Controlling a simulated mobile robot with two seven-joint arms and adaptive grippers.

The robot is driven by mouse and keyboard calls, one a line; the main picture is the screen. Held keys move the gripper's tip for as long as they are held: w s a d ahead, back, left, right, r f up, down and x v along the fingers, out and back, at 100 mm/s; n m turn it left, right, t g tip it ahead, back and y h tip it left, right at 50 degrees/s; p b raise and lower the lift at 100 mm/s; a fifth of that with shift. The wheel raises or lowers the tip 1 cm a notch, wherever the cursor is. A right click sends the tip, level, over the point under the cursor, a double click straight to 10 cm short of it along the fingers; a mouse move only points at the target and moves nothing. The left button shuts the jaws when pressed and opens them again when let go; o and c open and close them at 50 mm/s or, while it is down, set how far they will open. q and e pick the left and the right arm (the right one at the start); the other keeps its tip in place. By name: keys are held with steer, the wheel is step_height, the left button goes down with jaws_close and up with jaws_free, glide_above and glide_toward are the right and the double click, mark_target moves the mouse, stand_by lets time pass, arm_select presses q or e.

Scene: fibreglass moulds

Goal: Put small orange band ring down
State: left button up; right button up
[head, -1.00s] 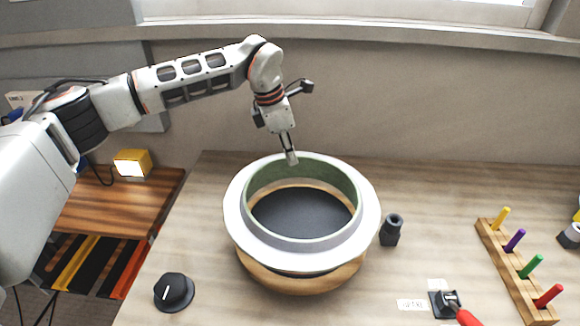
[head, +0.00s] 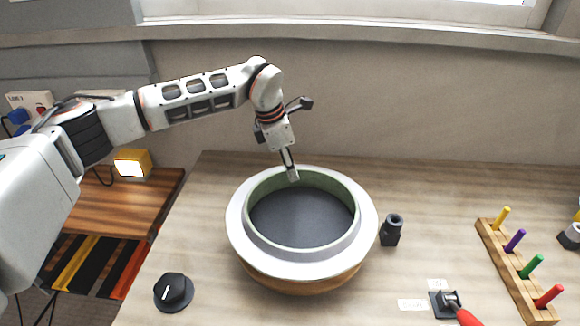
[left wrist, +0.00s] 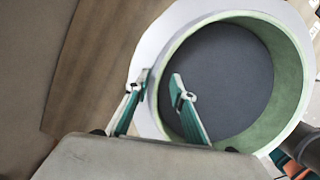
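The ring (head: 240,222), with a wide white flange and a green inner wall, rests on a round tan-orange mould base (head: 305,287). It also shows in the left wrist view (left wrist: 152,48). A dark flat floor shows through its opening. My left gripper (head: 292,176) points down at the ring's far wall. In the left wrist view its fingers (left wrist: 160,84) straddle the wall, one over the flange and one inside the opening. They stand apart, with a gap beside the wall, so it looks open. My right gripper is not in view.
A black knob (head: 174,292) stands at the front left of the table. A dark cylindrical fitting (head: 392,230) stands close to the right of the mould. A wooden peg rack (head: 516,272) and a red-handled tool (head: 466,316) are further right. The table behind the mould is clear.

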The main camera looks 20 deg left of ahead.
arm_select(q)
steer(key=v, duration=1.2)
steer(key=shift+r, duration=0.1)
